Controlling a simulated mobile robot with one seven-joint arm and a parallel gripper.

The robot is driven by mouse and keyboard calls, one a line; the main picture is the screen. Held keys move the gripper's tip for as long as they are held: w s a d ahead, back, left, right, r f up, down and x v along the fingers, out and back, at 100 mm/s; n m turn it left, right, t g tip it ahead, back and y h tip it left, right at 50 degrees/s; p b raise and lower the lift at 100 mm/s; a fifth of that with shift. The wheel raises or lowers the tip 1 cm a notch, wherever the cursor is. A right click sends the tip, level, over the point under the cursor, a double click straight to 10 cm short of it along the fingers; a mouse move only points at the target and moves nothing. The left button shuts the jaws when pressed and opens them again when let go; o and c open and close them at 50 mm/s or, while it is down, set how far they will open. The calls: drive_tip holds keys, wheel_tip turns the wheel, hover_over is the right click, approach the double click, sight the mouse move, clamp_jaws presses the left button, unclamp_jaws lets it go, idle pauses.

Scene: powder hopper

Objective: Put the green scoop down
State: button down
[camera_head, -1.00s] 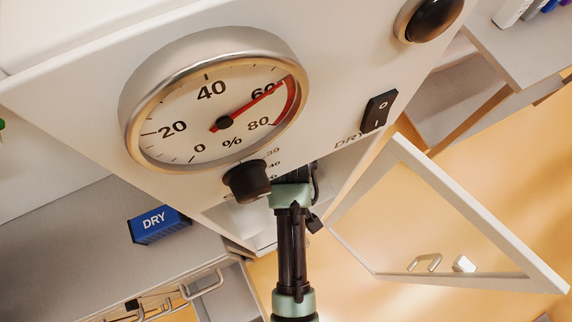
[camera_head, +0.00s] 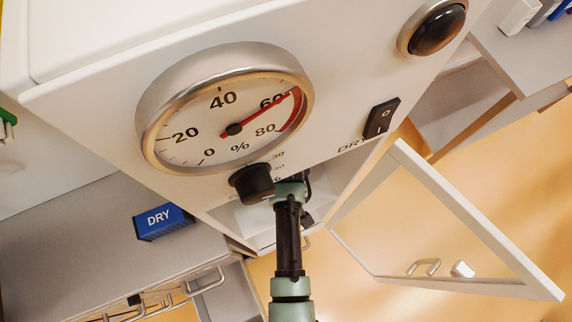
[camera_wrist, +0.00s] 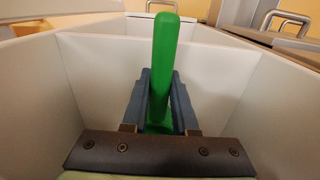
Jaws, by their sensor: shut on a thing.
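The green scoop (camera_wrist: 165,45) shows in the wrist view as a bright green bar standing up between my fingers. Its lower part is mostly hidden by the fingers and the wrist mount. My gripper (camera_wrist: 162,78) is shut on it, with one blue-grey finger on each side. Both are within a white-walled space (camera_wrist: 222,78) with pale walls to the left, right and far side. In the head view my arm reaches up under the white dryer box (camera_head: 95,90); the gripper and scoop are hidden there.
The dryer's dial (camera_head: 225,110), black knob (camera_head: 252,183), rocker switch (camera_head: 381,117) and dark round button (camera_head: 436,28) are close above my arm. A framed clear door (camera_head: 480,225) hangs open at right. A blue DRY block (camera_head: 162,221) sits on the grey counter (camera_head: 70,250).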

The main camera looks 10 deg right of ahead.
drive_tip(key=shift+f, duration=0.1)
drive_tip(key=c, duration=0.7)
unclamp_jaws()
wheel_tip(320, 180, up, 8)
drive_tip(key=shift+f, duration=0.1)
